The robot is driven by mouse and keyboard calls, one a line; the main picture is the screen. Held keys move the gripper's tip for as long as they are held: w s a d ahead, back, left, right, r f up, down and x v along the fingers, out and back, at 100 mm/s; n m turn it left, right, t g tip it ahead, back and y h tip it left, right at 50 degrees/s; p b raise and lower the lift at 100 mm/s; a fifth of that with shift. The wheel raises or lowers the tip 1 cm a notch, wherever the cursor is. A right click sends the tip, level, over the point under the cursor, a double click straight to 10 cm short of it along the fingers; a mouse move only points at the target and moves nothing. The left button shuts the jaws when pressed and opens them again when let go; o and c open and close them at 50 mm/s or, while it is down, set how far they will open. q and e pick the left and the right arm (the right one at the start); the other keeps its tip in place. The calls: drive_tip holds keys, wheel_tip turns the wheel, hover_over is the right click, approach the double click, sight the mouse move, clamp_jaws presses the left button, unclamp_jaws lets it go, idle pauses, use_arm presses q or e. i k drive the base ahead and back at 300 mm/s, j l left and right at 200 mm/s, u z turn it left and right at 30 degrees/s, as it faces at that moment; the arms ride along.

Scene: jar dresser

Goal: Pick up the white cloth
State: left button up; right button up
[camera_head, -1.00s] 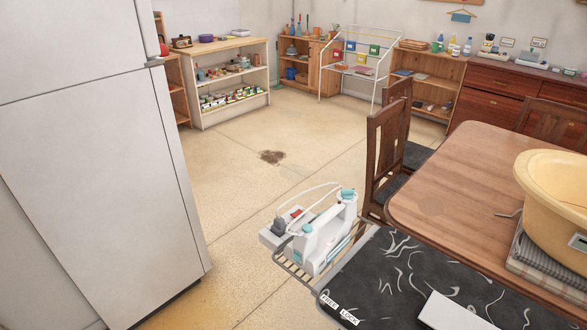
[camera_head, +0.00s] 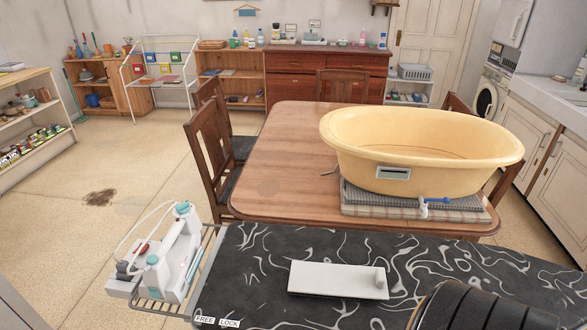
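I cannot make out a white cloth for certain. A flat white rectangular piece (camera_head: 335,281) lies on the ironing board (camera_head: 255,262), which has a black cover with white swirls. The piece has a small raised knob near its right end, and I cannot tell whether it is cloth or something stiff. Neither of my grippers is in view.
A yellow tub (camera_head: 420,150) rests there on folded cloths (camera_head: 365,205).

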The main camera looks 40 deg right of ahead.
sight(338, 280)
drive_tip(key=k+z, duration=0.1)
drive_tip(key=z, duration=1.65)
drive_tip(key=l, duration=0.25)
